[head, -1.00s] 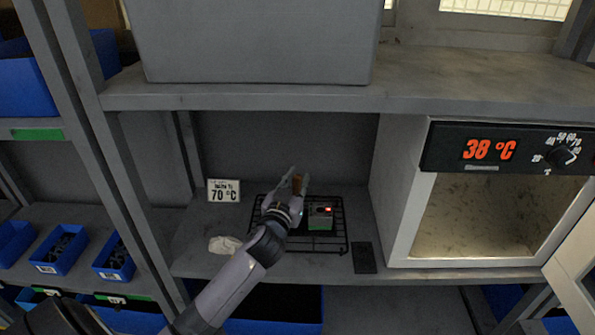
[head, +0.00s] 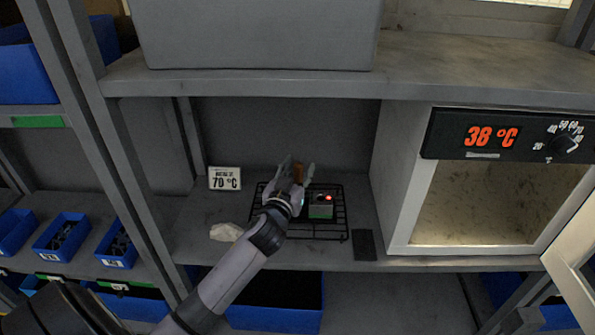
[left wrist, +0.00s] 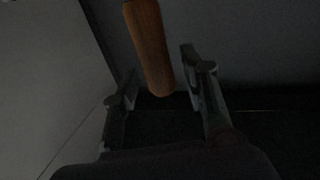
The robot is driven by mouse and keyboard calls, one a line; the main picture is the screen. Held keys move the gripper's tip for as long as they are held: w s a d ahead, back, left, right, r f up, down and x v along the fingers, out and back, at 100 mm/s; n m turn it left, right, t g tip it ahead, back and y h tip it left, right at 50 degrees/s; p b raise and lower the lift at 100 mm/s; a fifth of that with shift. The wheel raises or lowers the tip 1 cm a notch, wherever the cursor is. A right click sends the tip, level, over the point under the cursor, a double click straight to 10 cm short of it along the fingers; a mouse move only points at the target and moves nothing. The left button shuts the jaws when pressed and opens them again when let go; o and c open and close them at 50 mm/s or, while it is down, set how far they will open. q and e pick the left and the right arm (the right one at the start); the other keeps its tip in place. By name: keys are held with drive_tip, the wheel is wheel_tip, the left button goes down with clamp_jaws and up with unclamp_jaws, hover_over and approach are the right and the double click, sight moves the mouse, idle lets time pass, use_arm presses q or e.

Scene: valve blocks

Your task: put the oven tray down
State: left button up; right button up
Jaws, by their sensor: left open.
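A dark wire rack (head: 334,234) lies flat on the grey shelf, left of the oven. A small grey-green block (head: 321,208) with a lit red light stands on it. My left gripper (head: 299,166) is over the rack's left half, beside the block, with its fingers apart. A brown wooden handle (head: 298,174) shows between the fingers. In the left wrist view the handle (left wrist: 150,48) hangs between the open fingers, with a gap to each side. What the handle joins to is hidden, so I cannot tell if it belongs to the tray. My right gripper is not in view.
The oven (head: 478,205) on the right reads 38 °C and its door (head: 578,262) stands open. An upper shelf (head: 250,92) overhangs.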

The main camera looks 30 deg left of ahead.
use_arm(q)
drive_tip(key=b+v, duration=0.2)
drive_tip(key=v, duration=1)
